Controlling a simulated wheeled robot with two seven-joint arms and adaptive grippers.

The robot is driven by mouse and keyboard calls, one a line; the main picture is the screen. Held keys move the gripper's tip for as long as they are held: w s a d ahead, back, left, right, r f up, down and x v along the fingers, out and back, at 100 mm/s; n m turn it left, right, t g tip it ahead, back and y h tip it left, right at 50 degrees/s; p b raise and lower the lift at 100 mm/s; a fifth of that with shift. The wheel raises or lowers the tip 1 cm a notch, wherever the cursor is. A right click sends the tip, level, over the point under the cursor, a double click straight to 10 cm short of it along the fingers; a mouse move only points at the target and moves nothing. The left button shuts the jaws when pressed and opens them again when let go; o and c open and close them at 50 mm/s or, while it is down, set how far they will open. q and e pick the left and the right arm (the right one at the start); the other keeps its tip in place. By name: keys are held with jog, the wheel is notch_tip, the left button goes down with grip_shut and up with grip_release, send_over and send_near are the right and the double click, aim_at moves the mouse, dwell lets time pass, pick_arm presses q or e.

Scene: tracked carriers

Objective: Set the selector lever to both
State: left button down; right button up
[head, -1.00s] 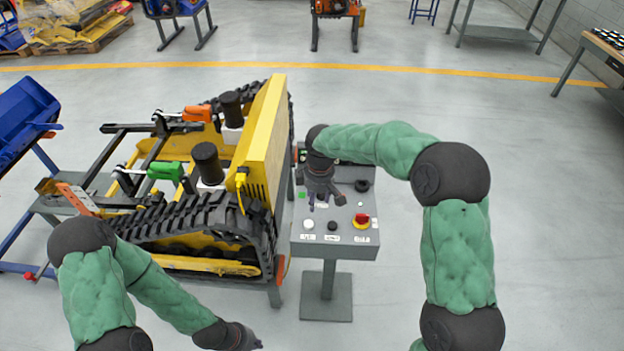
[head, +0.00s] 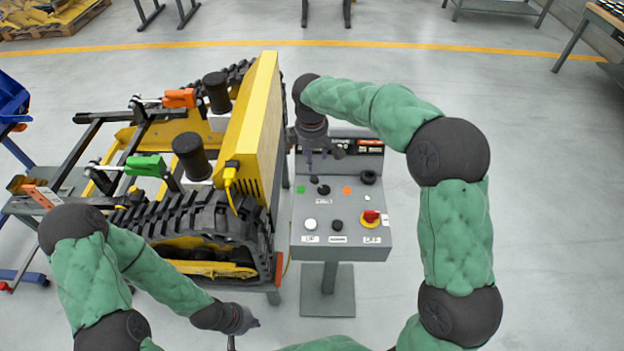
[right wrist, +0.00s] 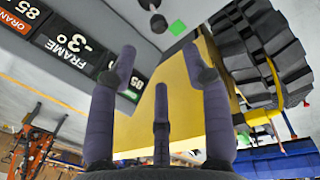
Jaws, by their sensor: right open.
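The grey control panel (head: 350,222) stands right of the yellow tracked carrier. A small black selector lever (head: 323,189) sits on it between a green mark (head: 300,189) and an orange mark (head: 346,190). The label below is too small to read, so I cannot tell its setting. My right gripper (head: 322,158) is open and empty above the panel's back left part, apart from the lever. In the right wrist view its spread fingers (right wrist: 160,65) show, with the black lever (right wrist: 157,22) and green mark (right wrist: 177,27) beyond. My left gripper (head: 248,322) hangs low; its fingers are unclear.
The panel also holds a red and yellow switch (head: 371,217), a white button (head: 310,224), a black button (head: 337,225) and a black knob (head: 369,177). The yellow carrier (head: 262,120) stands close left. Floor right is clear.

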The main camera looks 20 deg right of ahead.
aim_at(314, 177)
jog(key=shift+w+f+b, duration=0.2)
jog(key=shift+f+b, duration=0.1)
jog(key=shift+f, duration=0.25)
jog(key=shift+w+f+b, duration=0.2)
jog(key=shift+f+b, duration=0.05)
jog(key=shift+f, duration=0.3)
pick_arm(q)
jog(key=f, duration=0.1)
jog(key=f+b, duration=0.2)
jog(key=f, duration=0.1)
jog(key=shift+w+f, duration=0.1)
jog(key=shift+w, duration=0.25)
pick_arm(e)
jog(key=f, duration=0.6)
jog(key=w+f, duration=0.1)
jog(key=f, duration=0.3)
jog(key=shift+d+f, duration=0.1)
jog(key=shift+d, duration=0.25)
pick_arm(q)
jog(key=shift+d, duration=0.1)
pick_arm(e)
grip_shut()
